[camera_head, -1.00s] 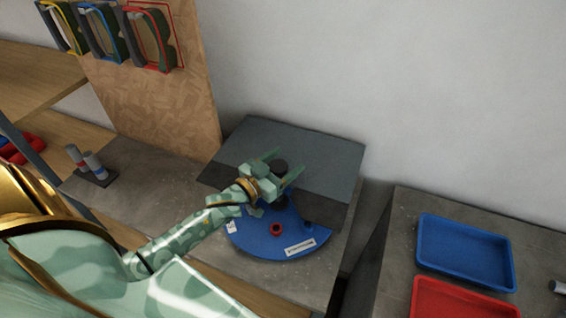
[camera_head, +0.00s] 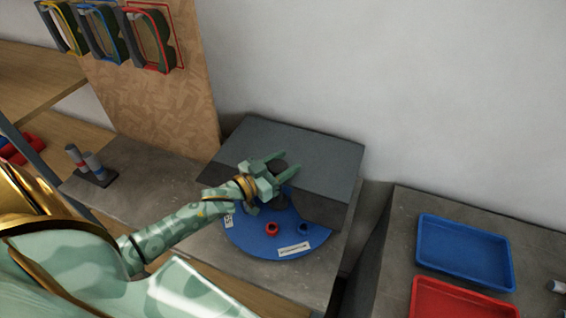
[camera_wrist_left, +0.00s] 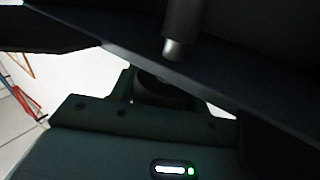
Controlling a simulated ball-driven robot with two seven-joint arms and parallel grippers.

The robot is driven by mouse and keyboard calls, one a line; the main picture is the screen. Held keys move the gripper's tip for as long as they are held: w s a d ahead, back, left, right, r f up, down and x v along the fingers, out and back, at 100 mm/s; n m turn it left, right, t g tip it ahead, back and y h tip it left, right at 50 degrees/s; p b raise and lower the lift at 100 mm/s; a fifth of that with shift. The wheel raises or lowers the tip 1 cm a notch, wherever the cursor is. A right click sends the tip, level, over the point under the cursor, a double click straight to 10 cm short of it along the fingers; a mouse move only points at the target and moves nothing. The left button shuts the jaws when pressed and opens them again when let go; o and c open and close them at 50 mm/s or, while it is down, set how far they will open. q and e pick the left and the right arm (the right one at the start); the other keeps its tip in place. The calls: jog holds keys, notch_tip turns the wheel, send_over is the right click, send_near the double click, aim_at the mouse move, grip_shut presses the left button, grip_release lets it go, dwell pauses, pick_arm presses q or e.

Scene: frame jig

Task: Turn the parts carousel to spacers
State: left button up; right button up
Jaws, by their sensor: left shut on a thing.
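The parts carousel is a blue disc (camera_head: 258,245) on the grey bench, its back part hidden under a dark grey cover (camera_head: 322,160). A red ring-shaped part (camera_head: 271,229) and a small dark blue part (camera_head: 304,228) sit on its exposed front. A white label (camera_head: 294,249) is at its front rim and another (camera_head: 228,221) at its left; their text is too small to read. My left gripper (camera_head: 280,166) is above the disc, shut on a dark round knob (camera_head: 281,173) between its fingers. The right gripper is out of view.
A blue tray (camera_head: 418,240) and a red tray (camera_head: 416,300) lie on the bench at right, across a gap. Frames hang on the wooden board (camera_head: 160,110) behind.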

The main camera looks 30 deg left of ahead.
pick_arm(q)
jog(key=shift+m+g+h, duration=0.5)
jog(key=shift+m+h, duration=0.3)
jog(key=shift+h, duration=0.3)
jog(key=shift+s+d+f+m+g+h+b, duration=0.1)
jog(key=shift+m+g+h+b, duration=0.25)
jog(key=shift+h, duration=0.15)
jog(key=shift+d+m+g+h+b, duration=0.1)
jog(key=shift+m+g+h+b, duration=0.2)
jog(key=shift+h, duration=0.2)
jog(key=shift+s+d+m+g+h+b, duration=0.15)
jog(key=shift+m+g+h+b, duration=1.35)
jog(key=shift+h, duration=0.3)
jog(key=o, duration=1.4)
